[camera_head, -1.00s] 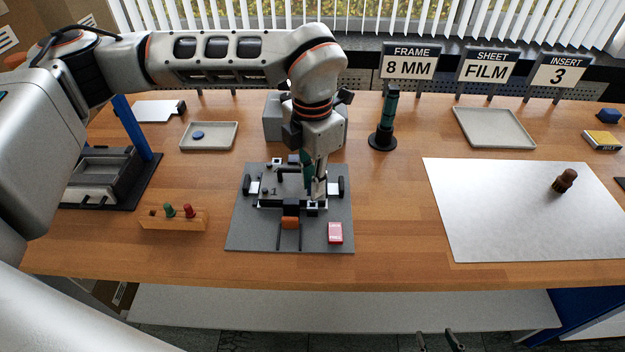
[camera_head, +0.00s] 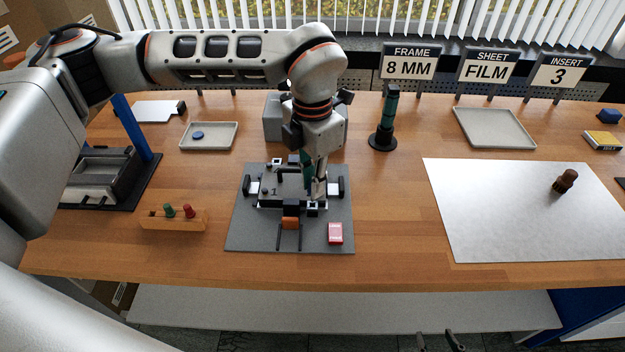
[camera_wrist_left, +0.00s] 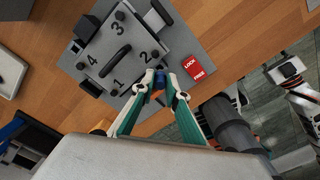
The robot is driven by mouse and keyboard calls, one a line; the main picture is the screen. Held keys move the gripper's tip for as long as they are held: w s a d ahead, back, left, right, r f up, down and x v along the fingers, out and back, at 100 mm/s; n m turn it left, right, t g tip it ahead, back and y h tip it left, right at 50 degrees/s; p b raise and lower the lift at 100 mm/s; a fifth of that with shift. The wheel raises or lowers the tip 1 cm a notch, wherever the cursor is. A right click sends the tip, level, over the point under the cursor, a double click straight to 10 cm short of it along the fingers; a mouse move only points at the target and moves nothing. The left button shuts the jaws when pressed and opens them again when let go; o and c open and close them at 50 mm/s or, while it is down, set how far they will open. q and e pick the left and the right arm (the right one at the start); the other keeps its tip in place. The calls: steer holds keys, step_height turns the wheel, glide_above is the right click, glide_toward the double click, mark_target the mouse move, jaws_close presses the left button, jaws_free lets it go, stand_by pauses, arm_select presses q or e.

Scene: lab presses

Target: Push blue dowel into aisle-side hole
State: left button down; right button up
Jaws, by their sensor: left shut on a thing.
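My left gripper (camera_head: 316,198) reaches down at the near right corner of a dark fixture plate (camera_head: 275,185) on a grey mat. In the left wrist view its green-sided fingers (camera_wrist_left: 160,88) are closed on the blue dowel (camera_wrist_left: 158,82), beside the plate's corner marked 2. The fingers hide most of the dowel and the hole under it, so I cannot tell how deep it sits. In the head view the dowel cannot be made out. My right gripper (camera_head: 437,341) shows only its dark fingertips at the bottom edge, apart and with nothing visible between them.
A red lock card (camera_head: 335,233) lies on the grey mat (camera_head: 245,235), right of the plate. A wooden peg holder (camera_head: 175,220) stands left. A dark green cylinder (camera_head: 384,120) stands behind right. Bare table lies between mat and white sheet (camera_head: 500,220).

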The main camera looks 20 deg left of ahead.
mark_target(312, 200)
stand_by(0.3)
arm_select(q)
steer(key=shift+f+b, duration=0.55)
steer(key=shift+f, duration=0.15)
steer(key=shift+f+b, duration=0.8)
steer(key=shift+f, duration=0.6)
steer(key=c, duration=2)
jaws_free()
steer(key=shift+o, duration=0.4)
steer(key=shift+r, duration=0.1)
step_height(312, 200, up, 12)
